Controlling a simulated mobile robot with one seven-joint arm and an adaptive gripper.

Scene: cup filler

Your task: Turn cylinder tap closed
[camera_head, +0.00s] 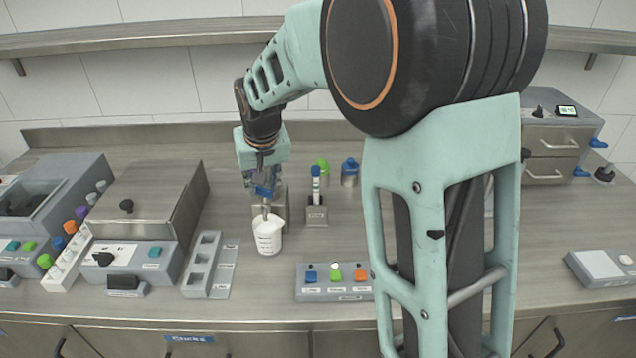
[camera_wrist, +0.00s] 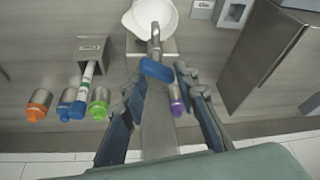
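The tap shows in the wrist view as a grey metal post and spout with a blue handle (camera_wrist: 157,70). The handle sits crosswise between my fingertips. My gripper (camera_wrist: 161,77) is open, with one finger on each side of the tap; I cannot tell whether a finger touches the handle. In the head view my gripper (camera_head: 264,193) points down at the tap and hides most of it. A white cup (camera_head: 268,238) stands upright under the spout; the wrist view also shows this cup (camera_wrist: 150,16) at the top.
A tube holder (camera_head: 316,216) with a blue-capped tube (camera_head: 315,180) stands right of the tap. Green-capped (camera_head: 322,167) and blue-capped (camera_head: 349,173) containers stand behind. A purple-capped cylinder (camera_wrist: 178,105) lies close to my right finger in the wrist view. A button panel (camera_head: 333,281) is in front.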

